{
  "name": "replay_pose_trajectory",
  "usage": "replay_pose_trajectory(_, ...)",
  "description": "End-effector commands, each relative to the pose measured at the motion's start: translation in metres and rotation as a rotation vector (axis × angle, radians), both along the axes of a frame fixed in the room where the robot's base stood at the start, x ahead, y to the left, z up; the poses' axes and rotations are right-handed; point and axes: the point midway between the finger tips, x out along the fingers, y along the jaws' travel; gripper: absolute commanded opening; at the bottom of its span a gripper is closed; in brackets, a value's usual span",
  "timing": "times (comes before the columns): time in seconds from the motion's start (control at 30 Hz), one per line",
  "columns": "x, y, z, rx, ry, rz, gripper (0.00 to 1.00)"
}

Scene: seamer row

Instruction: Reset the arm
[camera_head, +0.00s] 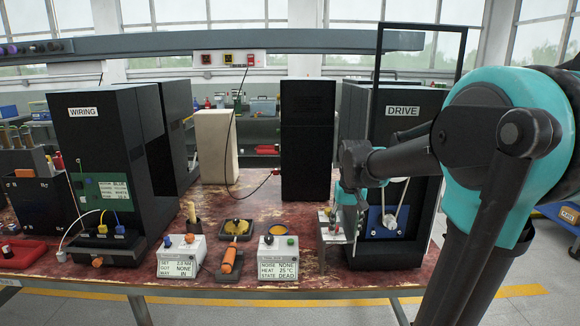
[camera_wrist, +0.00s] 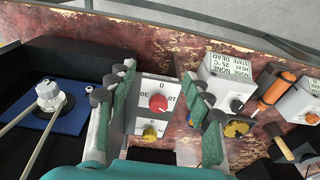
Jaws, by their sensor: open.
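My teal and dark grey arm (camera_head: 515,130) reaches in from the right in the head view, over the right part of the bench. My gripper (camera_head: 347,205) points down in front of the DRIVE cabinet, and its fingers are small and partly hidden there. In the wrist view my gripper (camera_wrist: 158,85) has its two teal fingers spread apart with nothing held between them. A pale panel with a red knob (camera_wrist: 158,103) and a yellow knob (camera_wrist: 150,132) shows in the gap, below the fingers. I cannot tell whether a finger touches it.
The DRIVE cabinet (camera_head: 405,110) stands close to my gripper, with a blue plate and belt (camera_head: 388,218) on its front. Left of the gripper are a white meter box (camera_head: 278,258), an orange-handled tool (camera_head: 229,258) and another meter box (camera_head: 182,257). The WIRING cabinet (camera_head: 95,150) stands left.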

Motion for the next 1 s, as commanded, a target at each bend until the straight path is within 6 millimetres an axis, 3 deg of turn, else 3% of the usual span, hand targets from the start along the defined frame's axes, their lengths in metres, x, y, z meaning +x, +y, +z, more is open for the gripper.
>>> replay_pose_trajectory(0.17, -0.051, -0.009, -0.048, 0.001, -0.076, 0.002, 0.51)
replay_pose_trajectory(0.3, -0.107, -0.017, -0.096, -0.001, -0.157, 0.007, 0.51)
replay_pose_trajectory(0.5, -0.159, -0.022, -0.138, -0.006, -0.235, 0.010, 0.51)
replay_pose_trajectory(0.63, -0.170, -0.022, -0.146, -0.007, -0.250, 0.011, 0.51)
replay_pose_trajectory(1.0, -0.170, -0.022, -0.146, -0.007, -0.250, 0.011, 0.51)
